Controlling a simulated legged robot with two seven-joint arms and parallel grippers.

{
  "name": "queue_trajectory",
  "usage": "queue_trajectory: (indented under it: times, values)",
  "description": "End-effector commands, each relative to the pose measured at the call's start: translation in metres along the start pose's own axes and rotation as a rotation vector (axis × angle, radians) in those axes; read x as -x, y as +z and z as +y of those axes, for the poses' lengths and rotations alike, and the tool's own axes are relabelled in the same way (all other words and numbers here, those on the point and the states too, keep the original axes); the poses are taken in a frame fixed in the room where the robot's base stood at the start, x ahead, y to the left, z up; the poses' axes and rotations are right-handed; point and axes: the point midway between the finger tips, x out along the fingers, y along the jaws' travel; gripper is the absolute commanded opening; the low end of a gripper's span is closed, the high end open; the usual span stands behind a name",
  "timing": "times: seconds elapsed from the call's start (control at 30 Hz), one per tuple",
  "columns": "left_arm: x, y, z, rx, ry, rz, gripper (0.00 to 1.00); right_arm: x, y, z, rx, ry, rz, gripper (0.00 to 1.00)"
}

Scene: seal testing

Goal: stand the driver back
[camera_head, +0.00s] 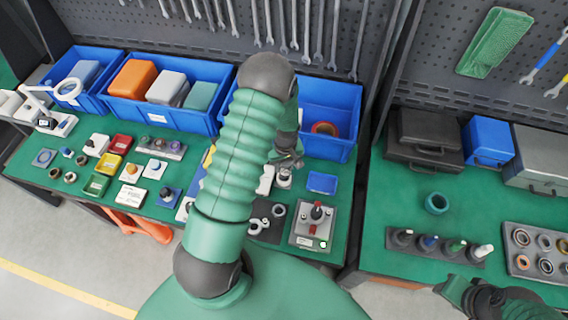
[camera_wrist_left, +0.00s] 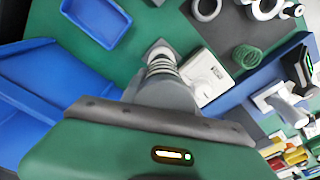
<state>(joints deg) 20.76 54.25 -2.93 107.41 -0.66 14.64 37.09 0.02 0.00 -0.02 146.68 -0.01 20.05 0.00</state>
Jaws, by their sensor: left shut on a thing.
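My left gripper (camera_head: 287,160) is over the right part of the left bench, partly behind my own arm in the head view. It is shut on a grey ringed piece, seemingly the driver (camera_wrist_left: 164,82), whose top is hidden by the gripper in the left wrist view. Its lower end is at a small grey square base (camera_wrist_left: 157,46); I cannot tell whether it is seated in it or just above. In the head view, a small pale and dark piece (camera_head: 284,178) shows under the jaws. My right gripper (camera_head: 452,290) is low at the right, partly out of frame.
A white box (camera_wrist_left: 203,77) stands beside the base. Blue bins (camera_head: 335,95) line the back.

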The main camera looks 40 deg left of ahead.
Motion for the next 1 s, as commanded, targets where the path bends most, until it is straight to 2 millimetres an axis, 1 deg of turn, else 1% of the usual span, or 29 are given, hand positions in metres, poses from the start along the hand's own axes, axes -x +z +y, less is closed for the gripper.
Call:
queue_trajectory:
  times: [0.03,0.1,0.4,0.5,0.63,1.0]
  values:
    - [0.000,0.004,0.000,0.003,0.003,-0.032,0.00,0.001,0.000,0.000,0.000,0.000,0.000,0.36]
    - [-0.001,0.005,0.001,-0.002,0.003,-0.036,0.00,0.001,0.000,0.000,0.000,0.000,0.000,0.36]
    - [-0.005,0.005,0.000,-0.001,0.000,-0.033,0.00,-0.003,0.001,0.000,0.001,0.000,0.000,0.36]
    - [-0.003,0.005,0.000,-0.001,-0.001,-0.034,0.00,-0.001,0.000,0.000,0.000,0.000,0.000,0.36]
    - [0.003,0.004,0.000,-0.002,-0.001,-0.036,0.00,0.004,-0.001,0.000,0.000,0.000,0.000,0.36]
    - [0.027,0.001,0.000,0.000,0.003,-0.028,0.00,0.021,-0.005,0.000,0.001,0.000,0.000,0.36]
